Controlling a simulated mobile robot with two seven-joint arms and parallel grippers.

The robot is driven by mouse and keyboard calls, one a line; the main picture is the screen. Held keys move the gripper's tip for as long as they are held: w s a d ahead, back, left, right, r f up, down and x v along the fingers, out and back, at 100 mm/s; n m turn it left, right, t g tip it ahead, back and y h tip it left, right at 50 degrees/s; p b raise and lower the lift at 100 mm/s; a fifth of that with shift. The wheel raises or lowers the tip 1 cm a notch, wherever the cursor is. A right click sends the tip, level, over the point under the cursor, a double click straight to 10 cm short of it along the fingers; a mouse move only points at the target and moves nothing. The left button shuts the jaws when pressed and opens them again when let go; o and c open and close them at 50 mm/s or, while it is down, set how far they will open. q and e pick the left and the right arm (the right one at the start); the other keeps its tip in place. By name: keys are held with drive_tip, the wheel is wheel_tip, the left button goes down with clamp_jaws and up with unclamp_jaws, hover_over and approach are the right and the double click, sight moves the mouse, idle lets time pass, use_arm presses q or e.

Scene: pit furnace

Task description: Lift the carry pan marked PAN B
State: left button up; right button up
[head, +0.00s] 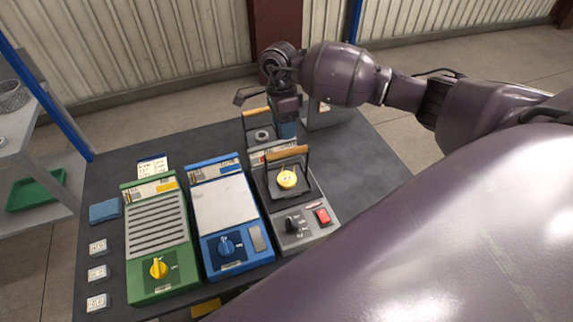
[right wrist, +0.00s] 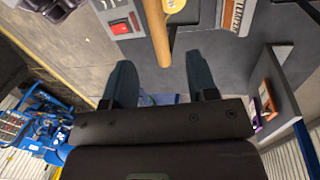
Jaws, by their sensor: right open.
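Two carry pans with wooden handles show in the head view. The front pan (head: 271,186) stands on a grey device and holds a yellow round piece (head: 287,179). The rear pan's handle (head: 256,112) is behind it, near a small grey ring (head: 262,135). I cannot read a PAN B mark. My right gripper (head: 286,130) points down beside the rear pan. In the right wrist view its two fingers (right wrist: 158,66) are open, with a wooden handle (right wrist: 157,30) in line with the gap between them; whether it lies between the tips is unclear. My left gripper is out of view.
A green ribbed unit (head: 153,235) and a blue flat-topped unit (head: 222,203) stand left of the grey device with its red switch (head: 322,215). Small white tags and a blue block (head: 104,211) lie at the left. The dark table (head: 370,150) is clear at right.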

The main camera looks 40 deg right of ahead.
drive_tip(key=f, duration=0.3)
drive_tip(key=s+f, duration=0.1)
drive_tip(key=f, duration=0.3)
drive_tip(key=s+f+p, duration=0.1)
drive_tip(key=f, duration=0.2)
drive_tip(key=shift+s+a+f, duration=0.15)
drive_tip(key=shift+a+f, duration=0.05)
drive_tip(key=shift+a, duration=0.05)
clamp_jaws()
